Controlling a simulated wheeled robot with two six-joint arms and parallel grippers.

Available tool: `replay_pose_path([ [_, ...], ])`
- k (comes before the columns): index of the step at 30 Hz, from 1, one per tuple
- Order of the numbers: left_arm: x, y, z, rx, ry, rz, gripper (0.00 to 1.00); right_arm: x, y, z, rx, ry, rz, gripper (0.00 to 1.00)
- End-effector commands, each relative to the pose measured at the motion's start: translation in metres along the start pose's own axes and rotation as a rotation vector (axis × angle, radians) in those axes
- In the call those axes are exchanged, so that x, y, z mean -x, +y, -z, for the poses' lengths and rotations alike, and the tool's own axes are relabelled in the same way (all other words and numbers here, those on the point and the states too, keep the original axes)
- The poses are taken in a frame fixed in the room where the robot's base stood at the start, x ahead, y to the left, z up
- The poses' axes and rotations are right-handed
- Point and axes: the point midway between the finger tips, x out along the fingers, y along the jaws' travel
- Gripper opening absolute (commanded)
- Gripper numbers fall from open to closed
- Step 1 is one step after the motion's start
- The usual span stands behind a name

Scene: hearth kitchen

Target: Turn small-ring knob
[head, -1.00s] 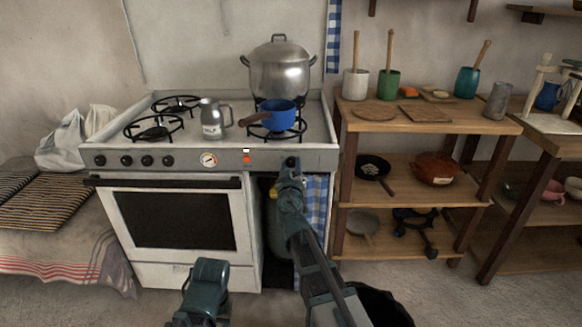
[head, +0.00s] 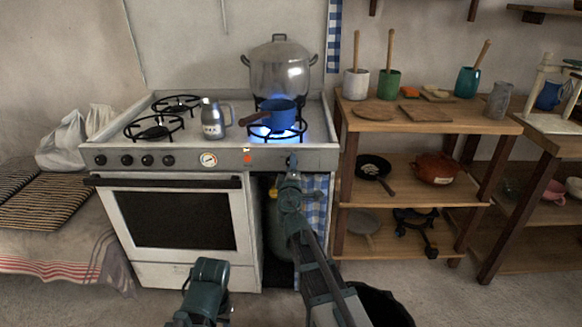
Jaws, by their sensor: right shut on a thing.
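My right gripper (head: 291,164) is at the right end of the stove's front panel, shut on the small-ring knob, which it mostly hides. A blue flame (head: 289,132) burns on the front right ring. The blue saucepan (head: 280,113) stands on that ring, its brown handle to the left. Part of my left arm shows low in front of the oven; its gripper is not in view.
A big steel pot (head: 279,70) stands on the back right ring. A metal jug (head: 212,118) stands between the left and right rings. A wooden shelf (head: 425,127) with pots and pans stands right of the stove.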

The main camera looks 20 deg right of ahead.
Motion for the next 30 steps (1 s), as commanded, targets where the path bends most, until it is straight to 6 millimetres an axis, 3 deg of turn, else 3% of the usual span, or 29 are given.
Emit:
replay_pose_path([
  [12,-0.0006,0.0,0.0,0.0,0.0,0.0,0.5,0.0009,-0.0009,0.0004,0.157,0.001,0.001,0.0],
  [28,-0.0007,0.0001,0.0,0.0,0.0,0.0,0.5,0.0011,-0.001,0.0005,0.175,0.002,0.001,0.0],
  [29,-0.0007,0.0001,0.0,0.0,0.0,0.0,0.5,0.0011,-0.001,0.0005,0.175,0.002,0.001,0.52],
  [30,-0.0007,0.0,0.0,0.0,0.0,0.0,0.5,0.0011,-0.001,0.0005,0.175,0.002,0.001,0.59],
])
